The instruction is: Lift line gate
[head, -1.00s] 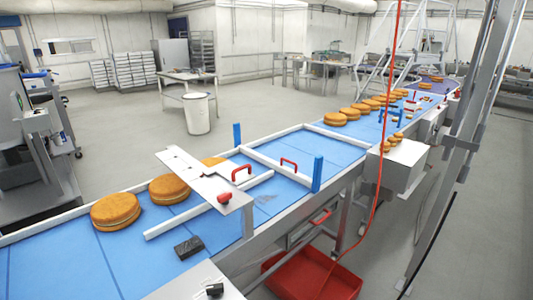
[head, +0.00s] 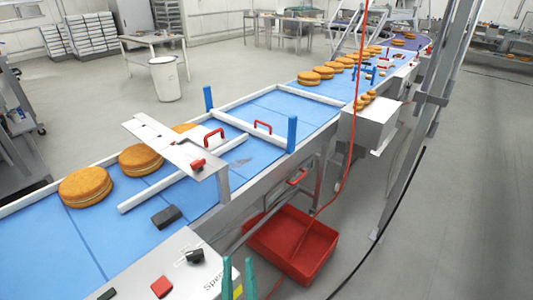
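The likely line gate is a white bar (head: 240,125) across the blue conveyor belt (head: 150,245), with a red handle (head: 262,127) on top. It spans between a far blue post (head: 208,98) and a near blue post (head: 291,133). The bar sits low, near the belt; any gap under it is too small to tell.
Round filled cakes (head: 86,187) lie on the belt left of a metal bridge plate (head: 170,146) with a red knob. A control panel (head: 150,275), teal prongs (head: 227,278), a red bin (head: 292,245) and a hanging red cable (head: 350,130) are nearby.

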